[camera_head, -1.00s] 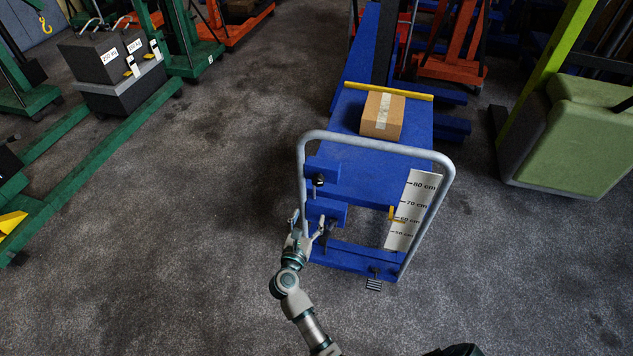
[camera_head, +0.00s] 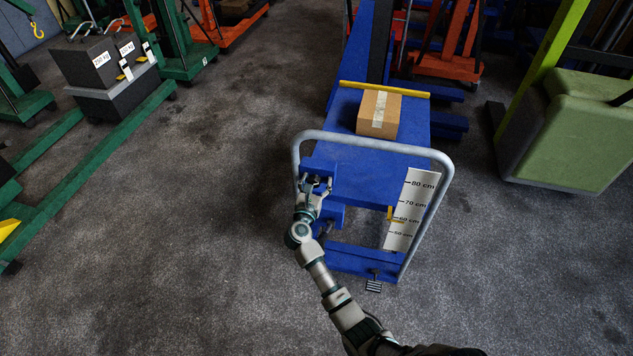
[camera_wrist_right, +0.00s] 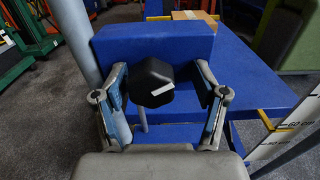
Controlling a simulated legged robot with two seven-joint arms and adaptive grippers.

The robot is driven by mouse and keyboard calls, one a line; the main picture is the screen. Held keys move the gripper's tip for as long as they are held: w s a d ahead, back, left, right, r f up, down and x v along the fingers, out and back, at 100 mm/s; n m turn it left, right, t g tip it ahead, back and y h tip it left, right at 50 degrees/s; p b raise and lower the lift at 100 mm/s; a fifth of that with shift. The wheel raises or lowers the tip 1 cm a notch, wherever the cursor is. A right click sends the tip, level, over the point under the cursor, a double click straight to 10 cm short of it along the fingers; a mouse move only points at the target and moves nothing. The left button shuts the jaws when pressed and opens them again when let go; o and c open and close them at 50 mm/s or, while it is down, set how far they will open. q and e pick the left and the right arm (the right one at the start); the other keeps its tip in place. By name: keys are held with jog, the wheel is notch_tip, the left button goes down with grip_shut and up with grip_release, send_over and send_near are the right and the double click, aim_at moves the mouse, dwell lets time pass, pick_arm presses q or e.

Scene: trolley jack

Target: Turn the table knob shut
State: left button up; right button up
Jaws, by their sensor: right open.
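The table knob (camera_wrist_right: 151,82) is black and faceted with a white mark on it, mounted on a blue block (camera_wrist_right: 150,42) of the trolley jack. In the right wrist view my right gripper (camera_wrist_right: 165,88) is open, with one finger on each side of the knob and gaps to both. In the head view the right gripper (camera_head: 315,187) is at the jack's upper left block and mostly hides the knob. The blue lift table (camera_head: 345,175) stands raised behind the grey handle frame (camera_head: 372,141). My left gripper is not in view.
A cardboard box (camera_head: 379,114) sits on the table. A height scale (camera_head: 410,208) hangs at the right, with a yellow pointer (camera_head: 394,214) near 60 cm. A small pedal (camera_head: 374,286) is low at the front. The floor left of the jack is clear.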

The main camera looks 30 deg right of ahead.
jog(key=shift+a+r, duration=0.35)
jog(key=shift+a, duration=0.7)
jog(key=c, duration=0.4)
jog(key=shift+r, duration=0.15)
jog(key=c, duration=0.4)
jog(key=shift+s+d, duration=0.1)
jog(key=shift+d, duration=0.05)
jog(key=c, duration=0.3)
jog(key=shift+d, duration=0.25)
jog(key=shift+c, duration=0.2)
jog(key=shift+d+f, duration=0.25)
jog(key=shift+d, duration=0.05)
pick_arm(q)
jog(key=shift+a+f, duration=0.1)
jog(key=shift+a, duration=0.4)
pick_arm(e)
jog(key=shift+a, duration=0.15)
jog(key=shift+a, duration=0.1)
